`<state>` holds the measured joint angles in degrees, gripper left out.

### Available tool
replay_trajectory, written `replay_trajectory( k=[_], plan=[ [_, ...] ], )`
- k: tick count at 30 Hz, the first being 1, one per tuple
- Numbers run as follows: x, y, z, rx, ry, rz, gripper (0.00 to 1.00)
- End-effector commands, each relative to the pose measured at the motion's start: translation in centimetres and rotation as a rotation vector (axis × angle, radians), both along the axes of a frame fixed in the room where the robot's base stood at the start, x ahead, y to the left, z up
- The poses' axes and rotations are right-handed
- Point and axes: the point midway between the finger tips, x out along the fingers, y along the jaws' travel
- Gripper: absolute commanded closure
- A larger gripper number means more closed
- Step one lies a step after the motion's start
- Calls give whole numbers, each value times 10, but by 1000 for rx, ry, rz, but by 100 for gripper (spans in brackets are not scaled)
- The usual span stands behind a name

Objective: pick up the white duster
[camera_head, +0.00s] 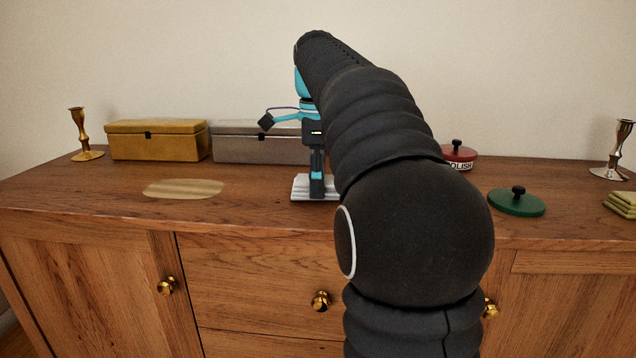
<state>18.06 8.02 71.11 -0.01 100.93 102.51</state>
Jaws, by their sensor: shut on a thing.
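The white duster (300,188) is a folded, layered white cloth near the middle of the wooden cabinet top. My gripper (317,190) points down at it from above and is shut on it. The fingers cover part of the cloth, and my arm hides what lies just to its right. The duster appears at the level of the cabinet top; I cannot tell whether it is clear of the wood.
A yellow box (158,141) and a grey box (262,149) stand behind, left of my arm. Brass candlesticks (80,135) (617,150) stand at both ends. A red polish tin (461,160), green lid (517,204) and yellow folded cloths (622,205) are right. A pale patch (184,189) marks the left.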

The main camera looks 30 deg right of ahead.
Motion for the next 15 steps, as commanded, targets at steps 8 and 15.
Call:
replay_trajectory(
  k=[8, 15],
  plan=[
    [-5, -8, 44, -2, -3, -5, 68],
    [-38, -52, 75, -2, -3, -7, 68]
  ],
)
